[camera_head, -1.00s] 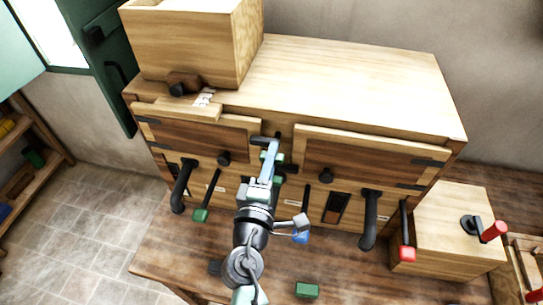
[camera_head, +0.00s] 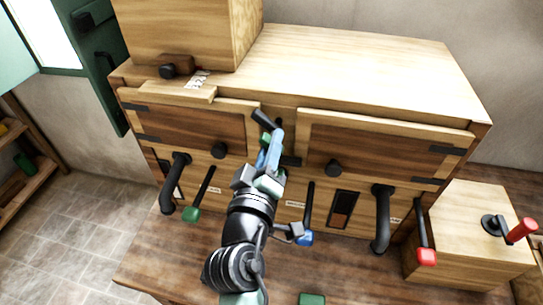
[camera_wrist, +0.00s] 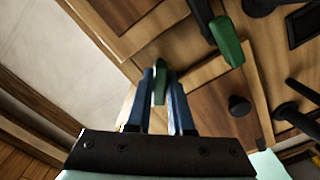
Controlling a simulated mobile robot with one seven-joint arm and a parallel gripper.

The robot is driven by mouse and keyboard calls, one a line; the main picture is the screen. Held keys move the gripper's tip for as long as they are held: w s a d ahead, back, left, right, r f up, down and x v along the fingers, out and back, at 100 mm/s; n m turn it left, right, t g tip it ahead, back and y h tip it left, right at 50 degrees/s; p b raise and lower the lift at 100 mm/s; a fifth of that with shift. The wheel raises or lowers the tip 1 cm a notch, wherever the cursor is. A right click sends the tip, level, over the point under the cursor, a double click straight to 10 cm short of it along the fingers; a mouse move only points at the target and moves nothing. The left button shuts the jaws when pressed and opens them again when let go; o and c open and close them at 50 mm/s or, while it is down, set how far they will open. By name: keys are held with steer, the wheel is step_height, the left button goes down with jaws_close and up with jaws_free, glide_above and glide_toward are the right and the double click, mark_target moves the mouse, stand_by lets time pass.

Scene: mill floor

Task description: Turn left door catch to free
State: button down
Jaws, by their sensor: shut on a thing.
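The left door (camera_head: 185,130) is a brown panel in a pale wooden frame, closed on the cabinet front. Its catch (camera_head: 264,119) is a short black bar with a green grip, at the door's upper right corner between the two doors. The bar slants down to the right. My gripper (camera_head: 271,146) is shut on the green grip, which shows between the blue fingers (camera_wrist: 160,75) in the wrist view (camera_wrist: 159,88). My fingers hide part of the catch.
The right door (camera_head: 375,150) is also closed. Black knobs, curved handles and a green-tipped lever (camera_head: 192,214), blue-tipped lever (camera_head: 305,237) and red-tipped lever (camera_head: 427,257) stick out from the front. A wooden box (camera_head: 190,35) stands on top at left.

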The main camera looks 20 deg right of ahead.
steer(key=m+b, duration=0.4)
steer(key=shift+f, duration=0.2)
steer(key=shift+r+m+b, duration=0.1)
steer(key=shift+m+b, duration=0.7)
steer(key=c, duration=0.8)
jaws_free()
steer(key=shift+r, duration=0.1)
steer(key=shift+s, duration=0.1)
steer(key=b+v, duration=0.3)
steer(key=v, duration=0.9)
steer(key=shift+s+a, duration=0.25)
steer(key=shift+s, duration=0.05)
